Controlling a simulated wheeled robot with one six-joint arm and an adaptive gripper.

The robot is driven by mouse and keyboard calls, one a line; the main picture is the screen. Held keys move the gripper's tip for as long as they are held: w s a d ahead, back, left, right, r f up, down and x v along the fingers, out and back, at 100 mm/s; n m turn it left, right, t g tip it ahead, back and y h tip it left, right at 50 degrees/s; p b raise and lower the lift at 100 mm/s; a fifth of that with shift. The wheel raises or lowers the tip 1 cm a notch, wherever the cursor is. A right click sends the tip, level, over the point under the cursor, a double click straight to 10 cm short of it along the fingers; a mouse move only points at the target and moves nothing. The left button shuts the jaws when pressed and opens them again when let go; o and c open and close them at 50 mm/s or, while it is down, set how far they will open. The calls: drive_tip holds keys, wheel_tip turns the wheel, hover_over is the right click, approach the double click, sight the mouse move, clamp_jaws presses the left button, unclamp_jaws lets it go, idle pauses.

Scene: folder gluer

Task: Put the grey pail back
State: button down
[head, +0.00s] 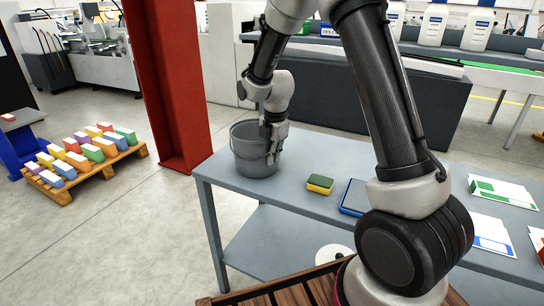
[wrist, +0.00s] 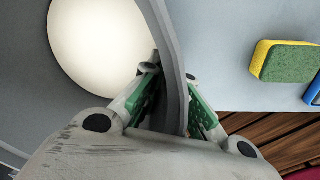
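The grey pail (head: 250,160) is upright at the far left corner of the grey table (head: 300,191); I cannot tell whether its base touches the tabletop. My gripper (head: 271,143) is at the pail's right side, pointing down over its rim. In the wrist view the pail's curved wall (wrist: 168,35) runs between the two green-padded fingers of my gripper (wrist: 174,85), which close in on it from both sides. A pale round surface (wrist: 100,40) shows inside the pail. The pail's base is hidden in the wrist view.
A green and yellow sponge (head: 320,184) lies right of the pail, with a blue-edged tray (head: 354,197) beyond it. Printed cards (head: 500,190) lie at the table's right. A red column (head: 172,80) stands behind left. A pallet of coloured boxes (head: 62,190) is on the floor left.

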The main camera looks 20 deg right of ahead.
drive_tip(key=c, duration=1.6)
unclamp_jaws()
drive_tip(key=shift+c, duration=0.2)
drive_tip(key=r, duration=1.1)
drive_tip(key=shift+s+d+r, duration=0.15)
drive_tip(key=shift+s+r, duration=0.1)
drive_tip(key=shift+s, duration=0.15)
drive_tip(key=s+d+r+m+t, duration=0.1)
drive_tip(key=s+d+r+m, duration=0.3)
drive_tip(key=s+r+m, duration=0.25)
drive_tip(key=s+d+r+m+t, duration=0.1)
drive_tip(key=s+d+r+m, duration=0.1)
drive_tip(key=s+m, duration=0.6)
drive_tip(key=s+d+r+m+t, duration=0.1)
drive_tip(key=s+d+r+m, duration=0.1)
drive_tip(key=s+d+m, duration=0.3)
drive_tip(key=s+m, duration=0.4)
drive_tip(key=s, duration=0.6)
